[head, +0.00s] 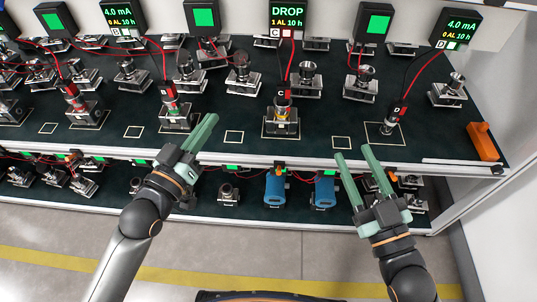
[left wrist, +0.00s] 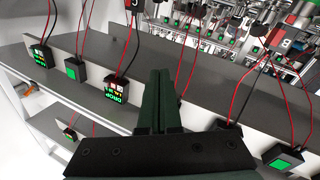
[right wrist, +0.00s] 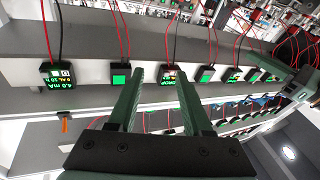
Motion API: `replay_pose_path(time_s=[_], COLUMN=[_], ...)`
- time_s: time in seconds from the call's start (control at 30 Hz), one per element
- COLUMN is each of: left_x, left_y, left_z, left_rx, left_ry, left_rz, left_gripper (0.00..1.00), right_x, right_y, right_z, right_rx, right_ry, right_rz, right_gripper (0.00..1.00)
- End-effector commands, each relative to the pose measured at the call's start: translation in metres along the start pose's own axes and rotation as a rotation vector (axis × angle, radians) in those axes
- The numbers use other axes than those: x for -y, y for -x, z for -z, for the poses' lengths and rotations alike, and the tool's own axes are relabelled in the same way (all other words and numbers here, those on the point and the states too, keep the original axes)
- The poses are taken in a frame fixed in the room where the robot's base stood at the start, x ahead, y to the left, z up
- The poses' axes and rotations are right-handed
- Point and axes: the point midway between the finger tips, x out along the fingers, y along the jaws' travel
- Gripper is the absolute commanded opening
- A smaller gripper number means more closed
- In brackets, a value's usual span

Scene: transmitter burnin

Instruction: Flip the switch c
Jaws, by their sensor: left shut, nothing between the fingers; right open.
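The display box marked C (head: 288,14) stands at the back of the shelf and reads "DROP 1 AL 10 h", with a small red square beside its C. It also shows upside down in the left wrist view (left wrist: 118,92), and in the right wrist view (right wrist: 169,76) between my fingers. The transmitter tagged C (head: 281,121) sits below it, wired in red and black. I cannot make out a switch lever. My left gripper (head: 210,119) is shut and empty, left of transmitter C. My right gripper (head: 352,150) is open and empty at the shelf's front edge, right of transmitter C.
Transmitter B (head: 176,117) stands near my left fingertips, and transmitter D (head: 391,119) stands beyond my right gripper. An orange block (head: 483,141) is at the shelf's right end. A lower shelf holds blue units (head: 275,186). Bare dark mat with an outlined square (head: 234,137) lies between my grippers.

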Motion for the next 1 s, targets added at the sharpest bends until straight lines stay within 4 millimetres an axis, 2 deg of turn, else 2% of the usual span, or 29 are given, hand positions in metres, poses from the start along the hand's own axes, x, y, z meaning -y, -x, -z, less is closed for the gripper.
replay_pose_path(time_s=[0.03, 0.1, 0.23, 0.4, 0.5, 0.7, 1.0], left_x=[0.007, 0.019, 0.031, 0.030, 0.024, 0.014, 0.013], left_y=[-0.010, -0.018, -0.024, -0.018, -0.011, -0.002, 0.001], left_z=[-0.001, -0.021, -0.053, -0.081, -0.089, -0.096, -0.099], left_rx=[0.085, 0.206, 0.429, 0.695, 0.819, 0.958, 0.983], left_ry=[0.082, 0.201, 0.425, 0.689, 0.806, 0.933, 0.952], left_rz=[0.032, 0.076, 0.155, 0.244, 0.281, 0.318, 0.324], left_gripper=[0.00, 0.00, 0.00, 0.00, 0.00, 0.00, 0.00], right_x=[-0.001, 0.001, 0.008, 0.022, 0.031, 0.042, 0.044], right_y=[0.000, 0.005, 0.022, 0.055, 0.075, 0.099, 0.103], right_z=[-0.006, -0.029, -0.067, -0.107, -0.123, -0.141, -0.144], right_rx=[0.085, 0.200, 0.409, 0.659, 0.773, 0.899, 0.918], right_ry=[-0.022, -0.051, -0.106, -0.175, -0.206, -0.242, -0.247], right_rz=[-0.006, -0.009, -0.011, -0.004, 0.002, 0.012, 0.013], right_gripper=[0.50, 0.50, 0.50, 0.50, 0.50, 0.50, 0.50])
